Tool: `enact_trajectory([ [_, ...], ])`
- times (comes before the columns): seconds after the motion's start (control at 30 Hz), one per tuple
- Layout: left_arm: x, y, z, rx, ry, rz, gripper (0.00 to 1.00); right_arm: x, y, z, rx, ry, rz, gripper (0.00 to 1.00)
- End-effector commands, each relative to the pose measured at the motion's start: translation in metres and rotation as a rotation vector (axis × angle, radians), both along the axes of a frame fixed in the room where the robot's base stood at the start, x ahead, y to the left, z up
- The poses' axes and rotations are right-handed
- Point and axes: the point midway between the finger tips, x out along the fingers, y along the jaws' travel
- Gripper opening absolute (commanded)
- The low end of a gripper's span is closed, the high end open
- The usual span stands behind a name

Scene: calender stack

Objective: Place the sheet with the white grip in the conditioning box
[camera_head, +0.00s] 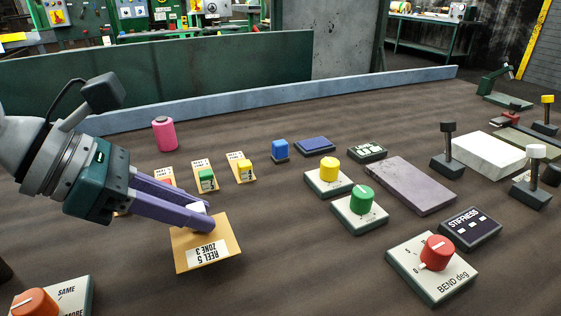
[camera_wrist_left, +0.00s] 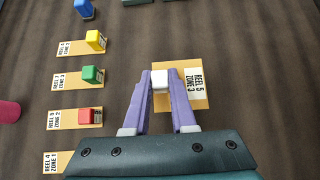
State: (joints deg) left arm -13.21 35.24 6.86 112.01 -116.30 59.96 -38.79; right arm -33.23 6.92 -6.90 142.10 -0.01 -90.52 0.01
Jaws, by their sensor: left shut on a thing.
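The sheet with the white grip is a tan card (camera_head: 184,254) with a label reading REEL 5 ZONE 3. Its white grip (camera_head: 197,208) is between the purple fingers of my left gripper (camera_head: 207,216), which is shut on it. In the left wrist view the sheet (camera_wrist_left: 181,104) lies beyond the fingertips (camera_wrist_left: 160,82), with the white grip (camera_wrist_left: 160,79) between them. The sheet is low over the table; the exact gap is hard to tell. I cannot identify the conditioning box with certainty. My right gripper is not in view.
Tan sheets with green (camera_head: 206,180), yellow (camera_head: 243,171) and red (camera_wrist_left: 85,116) grips lie in a row. A pink spool (camera_head: 164,134) and blue block (camera_head: 280,149) stand behind. Dial boxes (camera_head: 434,270), a grey slab (camera_head: 405,185) and a white block (camera_head: 487,153) occupy the right.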

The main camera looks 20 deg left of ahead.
Motion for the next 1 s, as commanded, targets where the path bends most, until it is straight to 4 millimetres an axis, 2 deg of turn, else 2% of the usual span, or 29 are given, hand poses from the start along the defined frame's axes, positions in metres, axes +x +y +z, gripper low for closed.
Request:
enact_trajectory([
  [0.03,0.0,0.0,-0.011,-0.004,0.002,0.003,0.0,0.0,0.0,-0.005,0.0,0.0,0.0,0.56],
  [0.17,0.0,0.0,-0.025,-0.002,0.002,0.001,0.0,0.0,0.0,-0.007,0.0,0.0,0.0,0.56],
  [0.57,0.0,0.0,-0.03,-0.001,0.0,0.001,0.0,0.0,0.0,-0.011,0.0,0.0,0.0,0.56],
  [0.6,0.0,0.0,-0.028,-0.001,0.0,0.001,0.27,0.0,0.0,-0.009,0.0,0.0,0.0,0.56],
  [0.83,0.0,0.0,-0.028,-0.001,0.0,0.001,0.53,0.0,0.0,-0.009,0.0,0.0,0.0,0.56],
  [1.0,0.0,0.0,-0.028,-0.001,0.0,0.001,0.54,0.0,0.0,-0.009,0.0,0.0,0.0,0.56],
])
